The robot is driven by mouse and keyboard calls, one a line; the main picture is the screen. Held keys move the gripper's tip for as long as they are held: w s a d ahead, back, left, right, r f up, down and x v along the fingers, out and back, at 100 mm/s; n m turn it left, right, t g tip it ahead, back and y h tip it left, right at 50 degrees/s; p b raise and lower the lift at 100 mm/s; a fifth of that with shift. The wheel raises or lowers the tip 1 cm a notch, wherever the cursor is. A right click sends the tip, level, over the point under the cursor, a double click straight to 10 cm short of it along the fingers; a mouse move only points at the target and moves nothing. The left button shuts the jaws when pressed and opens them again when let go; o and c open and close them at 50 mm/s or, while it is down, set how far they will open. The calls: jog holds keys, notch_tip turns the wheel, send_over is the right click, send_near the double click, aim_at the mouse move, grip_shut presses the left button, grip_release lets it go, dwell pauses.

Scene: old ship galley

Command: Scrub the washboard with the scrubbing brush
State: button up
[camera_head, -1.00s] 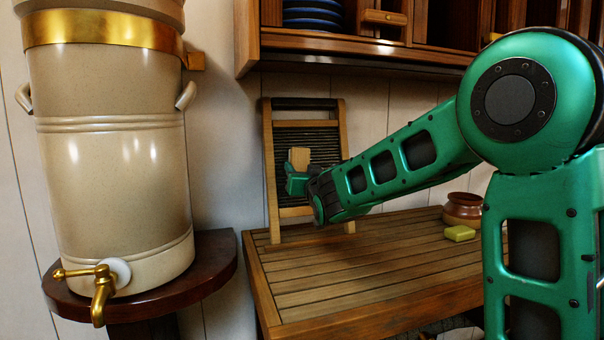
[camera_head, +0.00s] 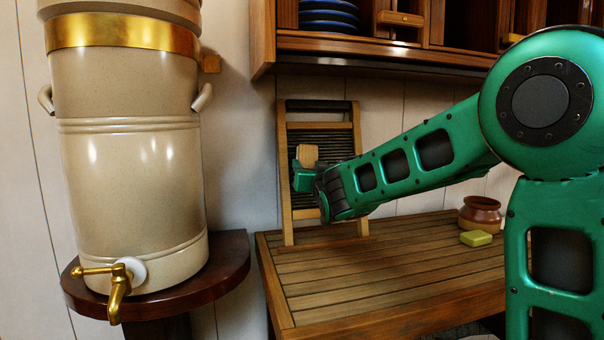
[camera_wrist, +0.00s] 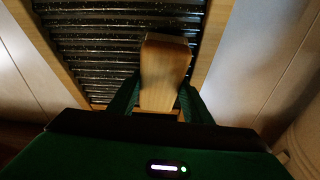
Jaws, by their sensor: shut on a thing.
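The washboard (camera_head: 320,107) leans upright against the wall at the back left of the slatted wooden table, with a wooden frame and a dark ridged face. Its ridges also show in the wrist view (camera_wrist: 100,42). My gripper (camera_head: 305,172) is in front of the middle of the washboard, shut on the scrubbing brush (camera_head: 308,155), a pale wooden block. In the wrist view the brush (camera_wrist: 163,75) stands between the two green fingers, over the ridged face. Its bristles are hidden, so I cannot tell whether they touch the ridges.
A large stoneware water crock (camera_head: 130,160) with a brass tap stands on a round-edged shelf at the left. A yellow-green soap bar (camera_head: 476,238) and a brown pot (camera_head: 480,214) sit on the table (camera_head: 400,265) at the right. A wall cupboard (camera_head: 400,50) hangs above.

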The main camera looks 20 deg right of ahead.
jog(key=d, duration=1)
dwell(0.8)
jog(key=shift+a, duration=0.1)
jog(key=shift+s+r, duration=0.25)
jog(key=shift+s, duration=0.7)
jog(key=shift+s+r, duration=0.3)
jog(key=shift+s, duration=0.6)
jog(key=shift+s+r, duration=0.25)
jog(key=shift+s, duration=0.7)
jog(key=shift+s+r, duration=0.25)
jog(key=shift+s, duration=0.5)
jog(key=shift+s+r, duration=0.2)
jog(key=shift+s, duration=0.5)
